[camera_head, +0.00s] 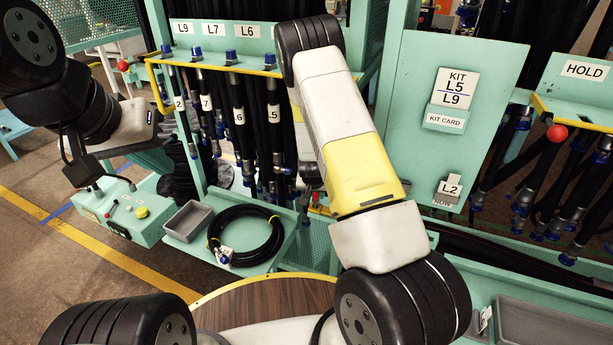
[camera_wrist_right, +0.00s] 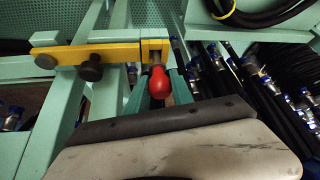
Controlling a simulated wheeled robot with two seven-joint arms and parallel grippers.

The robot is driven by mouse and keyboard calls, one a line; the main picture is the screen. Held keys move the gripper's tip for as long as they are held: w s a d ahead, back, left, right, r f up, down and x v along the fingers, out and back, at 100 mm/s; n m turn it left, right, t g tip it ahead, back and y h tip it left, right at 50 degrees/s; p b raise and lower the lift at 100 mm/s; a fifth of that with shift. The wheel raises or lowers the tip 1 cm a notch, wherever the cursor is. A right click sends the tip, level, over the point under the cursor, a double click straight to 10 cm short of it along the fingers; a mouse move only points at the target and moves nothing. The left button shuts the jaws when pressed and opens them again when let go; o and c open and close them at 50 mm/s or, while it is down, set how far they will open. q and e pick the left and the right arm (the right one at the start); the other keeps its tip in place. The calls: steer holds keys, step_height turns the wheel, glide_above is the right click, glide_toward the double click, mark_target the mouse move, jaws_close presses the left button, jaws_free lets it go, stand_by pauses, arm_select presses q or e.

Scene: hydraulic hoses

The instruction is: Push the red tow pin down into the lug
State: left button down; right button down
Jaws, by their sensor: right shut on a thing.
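The red tow pin's knob (camera_wrist_right: 160,84) shows in the right wrist view, just in front of the yellow lug end (camera_wrist_right: 155,48). My right gripper (camera_wrist_right: 162,88) has its fingers on both sides of the red knob and is shut on it. How deep the pin sits in the lug cannot be told. In the head view my right arm hides most of its gripper; a small red spot (camera_head: 316,196) shows beside it. My left gripper (camera_head: 125,140) is at the left, above the teal control box, apart from the pin; its fingers cannot be made out clearly.
A yellow bar (camera_wrist_right: 95,50) with dark knobs runs left from the lug. A coiled black hose (camera_head: 247,236) and a grey tray (camera_head: 188,221) lie on the teal shelf. Hanging hoses crowd the rack behind. A control box (camera_head: 120,212) stands below my left arm.

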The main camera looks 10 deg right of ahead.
steer(key=shift+f, duration=1.15)
steer(key=shift+f, duration=0.1)
steer(key=c, duration=1)
jaws_free()
steer(key=shift+c, duration=0.2)
steer(key=shift+v, duration=3.9)
